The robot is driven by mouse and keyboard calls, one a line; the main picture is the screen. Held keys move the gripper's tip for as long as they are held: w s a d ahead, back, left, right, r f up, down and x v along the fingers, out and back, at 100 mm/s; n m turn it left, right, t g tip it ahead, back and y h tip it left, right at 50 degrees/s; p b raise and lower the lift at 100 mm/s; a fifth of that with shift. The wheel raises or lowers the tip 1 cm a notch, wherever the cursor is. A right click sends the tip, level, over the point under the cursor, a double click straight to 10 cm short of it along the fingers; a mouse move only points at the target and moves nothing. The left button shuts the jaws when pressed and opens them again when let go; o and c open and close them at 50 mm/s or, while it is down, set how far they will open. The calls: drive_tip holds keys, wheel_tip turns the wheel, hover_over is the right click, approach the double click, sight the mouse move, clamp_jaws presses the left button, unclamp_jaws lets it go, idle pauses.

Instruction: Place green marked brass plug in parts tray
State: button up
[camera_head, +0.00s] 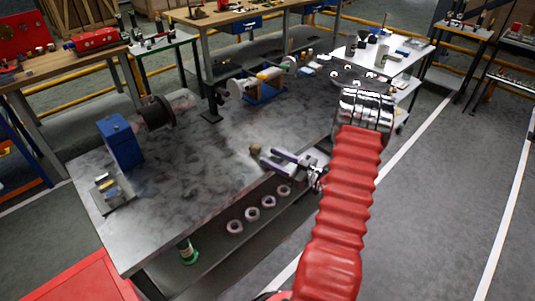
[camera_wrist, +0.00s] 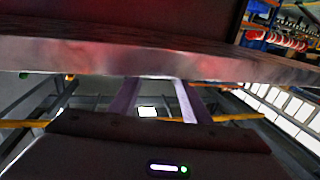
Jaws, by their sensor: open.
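A small brownish, brass-like piece (camera_head: 255,149) stands on the grey metal bench near its front edge; it may be the plug, but I cannot make out a green mark. My gripper (camera_head: 272,158) is open just right of this piece, its fingers pointing toward it, with a small gap seeming to remain. In the wrist view my gripper's two fingers (camera_wrist: 157,100) are apart with nothing clear between them. A small grey tray-like holder (camera_head: 112,194) with several small parts sits at the bench's left end; I cannot tell whether it is the parts tray.
A blue box (camera_head: 120,141) and a dark flanged wheel (camera_head: 156,113) stand at the bench's left. A machine on a blue base (camera_head: 264,90) is at the back. Several pale rings (camera_head: 253,214) and a green-banded object (camera_head: 187,250) are on the lower shelf. The bench middle is clear.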

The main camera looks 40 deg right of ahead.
drive_tip(key=v, duration=0.6)
drive_tip(key=shift+s, duration=0.4)
drive_tip(key=shift+d, duration=0.1)
